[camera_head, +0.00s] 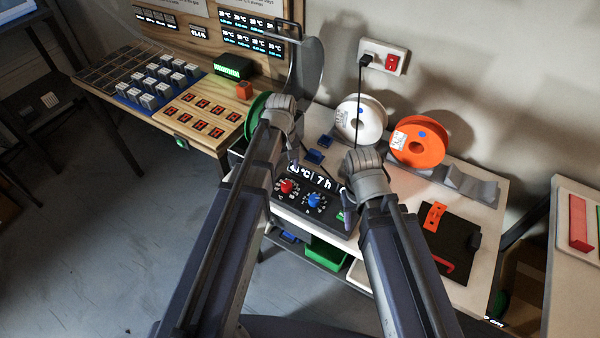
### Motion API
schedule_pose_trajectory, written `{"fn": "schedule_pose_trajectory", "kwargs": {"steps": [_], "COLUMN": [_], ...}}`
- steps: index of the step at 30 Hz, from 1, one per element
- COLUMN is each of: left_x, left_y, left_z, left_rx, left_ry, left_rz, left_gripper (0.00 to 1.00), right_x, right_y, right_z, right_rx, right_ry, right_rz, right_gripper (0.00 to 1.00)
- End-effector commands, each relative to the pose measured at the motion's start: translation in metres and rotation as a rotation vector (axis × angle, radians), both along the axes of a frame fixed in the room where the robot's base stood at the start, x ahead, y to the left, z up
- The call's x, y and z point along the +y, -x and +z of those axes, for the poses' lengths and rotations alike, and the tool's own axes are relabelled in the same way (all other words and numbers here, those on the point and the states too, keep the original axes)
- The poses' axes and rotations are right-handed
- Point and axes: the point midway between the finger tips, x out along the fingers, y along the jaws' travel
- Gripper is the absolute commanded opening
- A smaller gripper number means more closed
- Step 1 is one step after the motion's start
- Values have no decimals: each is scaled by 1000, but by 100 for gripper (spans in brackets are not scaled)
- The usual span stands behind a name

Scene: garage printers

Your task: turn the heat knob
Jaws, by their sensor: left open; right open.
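A dark dryer box with a control panel (302,205) stands on the white table, in front of my arms' ends. Its red knob (286,187) is at the left of the panel and its blue knob (314,200) is to the right of it. I cannot read which one is marked for heat. A lit display (318,180) above the knobs shows °C and 7 h, partly covered. My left gripper (296,145) is open above and behind the red knob, apart from it. My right gripper (352,163) is open near the panel's right end, its fingers mostly hidden by the wrist.
A green button (342,216) sits at the panel's right. White (346,118) and orange (404,146) spools stand behind; a green spool (257,112) is partly behind my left arm. A raised grey lid (308,75) stands at the back. A black mat (455,240) lies right.

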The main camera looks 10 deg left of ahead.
Motion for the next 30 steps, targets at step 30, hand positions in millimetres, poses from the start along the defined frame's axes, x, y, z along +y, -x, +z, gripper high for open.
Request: {"fn": "schedule_pose_trajectory", "kwargs": {"steps": [30], "left_x": [1], "left_y": [-1], "left_z": [-77], "left_rx": [-1], "left_ry": [1], "left_rz": [6], "left_gripper": [74], "right_x": [0], "right_y": [0], "right_z": [-77], "right_rx": [0], "right_ry": [0], "right_rz": [0], "right_gripper": [50]}}
